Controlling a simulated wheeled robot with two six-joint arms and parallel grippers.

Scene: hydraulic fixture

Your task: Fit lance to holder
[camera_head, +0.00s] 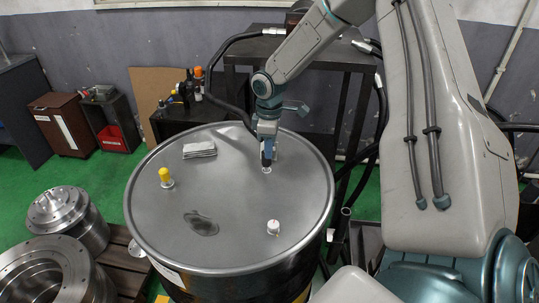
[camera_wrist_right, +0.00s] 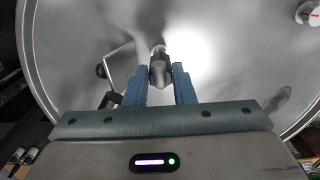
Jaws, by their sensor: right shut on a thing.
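My right gripper (camera_head: 267,155) points down at the far part of the drum top (camera_head: 230,200), right of its middle. In the right wrist view its two blue fingers (camera_wrist_right: 160,88) are shut on a small dark grey fitting (camera_wrist_right: 161,68). The fitting's lower tip (camera_head: 267,170) shows just at the drum top; I cannot tell if it touches. I cannot tell whether this fitting is the lance, or which thing is the holder. A thin bent rod (camera_wrist_right: 121,58) shows left of the fingers. My left gripper is not in view.
A yellow-capped piece (camera_head: 166,178), a white-capped piece (camera_head: 273,228) and a pale flat stack (camera_head: 199,149) stand on the drum top. A dark rack (camera_head: 345,110) with hoses stands behind. Metal cylinders (camera_head: 68,212) stand at the left.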

